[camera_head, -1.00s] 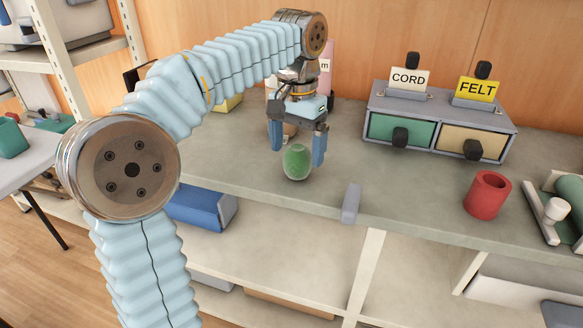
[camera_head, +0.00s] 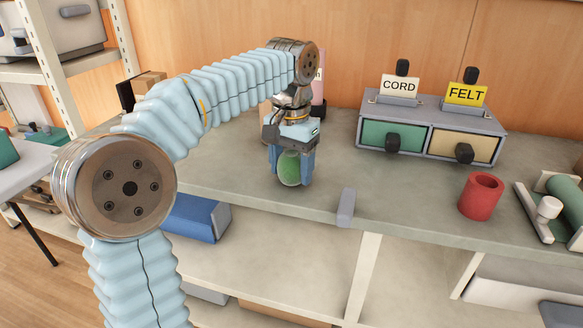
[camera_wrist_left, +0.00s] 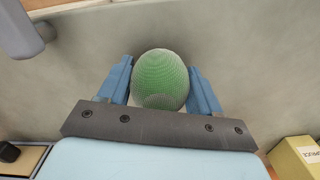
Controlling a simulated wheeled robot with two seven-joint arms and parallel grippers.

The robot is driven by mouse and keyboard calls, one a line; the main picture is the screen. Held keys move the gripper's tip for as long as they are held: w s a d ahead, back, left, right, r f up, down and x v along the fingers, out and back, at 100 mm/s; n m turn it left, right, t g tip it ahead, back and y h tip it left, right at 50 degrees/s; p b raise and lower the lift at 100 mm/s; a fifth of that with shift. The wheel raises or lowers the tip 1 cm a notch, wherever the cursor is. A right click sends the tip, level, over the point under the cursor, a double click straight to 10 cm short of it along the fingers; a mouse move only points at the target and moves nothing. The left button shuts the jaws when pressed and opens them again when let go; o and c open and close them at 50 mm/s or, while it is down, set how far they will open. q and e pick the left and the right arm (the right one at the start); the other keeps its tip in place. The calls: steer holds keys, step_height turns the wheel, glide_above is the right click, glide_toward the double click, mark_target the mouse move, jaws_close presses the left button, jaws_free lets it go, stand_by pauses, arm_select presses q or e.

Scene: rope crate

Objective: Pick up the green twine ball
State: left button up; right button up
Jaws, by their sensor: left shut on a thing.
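The green twine ball (camera_head: 289,168) is at the front part of the grey worktop, below my left gripper (camera_head: 290,170) in the head view. My left gripper is shut on it, with one blue finger on each side. In the left wrist view the ball (camera_wrist_left: 160,78) sits between the two blue fingers (camera_wrist_left: 160,85). Whether the ball still touches the worktop is hard to tell. My right gripper is in neither view.
A grey drawer unit (camera_head: 430,120) with CORD and FELT signs stands at the back right. A red cup (camera_head: 481,196) stands on the worktop's right. A small grey block (camera_head: 346,207) is at the front edge, right of the ball. The worktop between is clear.

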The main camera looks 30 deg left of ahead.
mark_target(294, 154)
arm_select(q)
steer(key=shift+r, duration=0.5)
steer(key=r, duration=0.1)
steer(key=r+p, duration=0.1)
steer(key=r, duration=0.1)
steer(key=shift+d, duration=0.3)
steer(key=s+d+r, duration=0.4)
steer(key=d+r, duration=0.5)
steer(key=d, duration=0.3)
steer(key=shift+s+d+p, duration=0.2)
steer(key=shift+d+p, duration=0.15)
